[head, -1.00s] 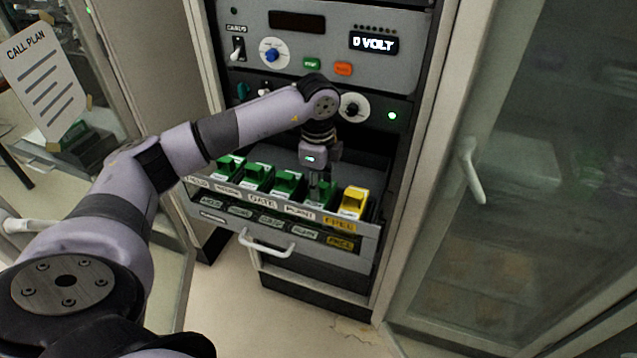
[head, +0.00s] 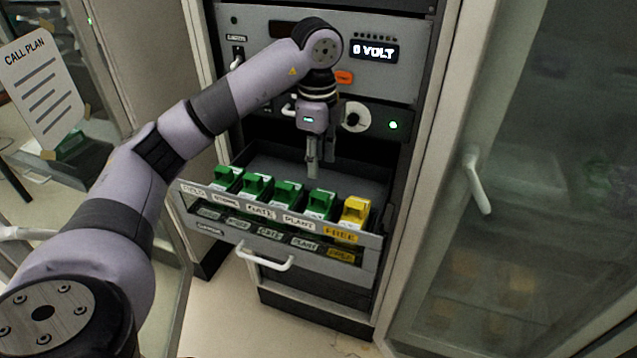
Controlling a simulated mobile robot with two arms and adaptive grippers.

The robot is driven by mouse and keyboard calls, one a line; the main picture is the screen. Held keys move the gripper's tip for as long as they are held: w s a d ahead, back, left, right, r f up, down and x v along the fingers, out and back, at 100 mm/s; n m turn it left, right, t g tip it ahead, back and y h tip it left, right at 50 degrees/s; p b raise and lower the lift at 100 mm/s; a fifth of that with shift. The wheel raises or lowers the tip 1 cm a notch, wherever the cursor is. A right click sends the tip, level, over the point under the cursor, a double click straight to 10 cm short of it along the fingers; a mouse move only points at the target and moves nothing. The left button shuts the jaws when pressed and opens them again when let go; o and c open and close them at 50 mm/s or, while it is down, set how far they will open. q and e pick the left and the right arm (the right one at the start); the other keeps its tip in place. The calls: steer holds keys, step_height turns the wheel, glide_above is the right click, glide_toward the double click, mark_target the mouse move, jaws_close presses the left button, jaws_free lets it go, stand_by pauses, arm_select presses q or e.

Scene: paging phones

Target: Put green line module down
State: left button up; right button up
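Several green line modules stand in a row in the open drawer (head: 215,217). The one at the "PLANT" label (head: 321,203) is the rightmost green one, beside a yellow module (head: 355,211) at the "FREE" label. The other green modules, such as the one at "GATE" (head: 288,192), stand to its left. My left gripper (head: 321,168) hangs above and behind the row, fingers down and a gap between them. It holds nothing and is clear of the modules. My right gripper is not in view.
The drawer has a white front handle (head: 264,262). Above it is a grey panel reading "0 VOLT" (head: 374,50). A glass cabinet door (head: 520,190) stands at the right. A "CALL PLAN" sheet (head: 42,88) is at the left. The drawer's rear floor looks free.

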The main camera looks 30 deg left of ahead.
arm_select(q)
step_height(320, 180, up, 2)
steer(key=shift+r, duration=0.1)
stand_by(0.6)
stand_by(0.3)
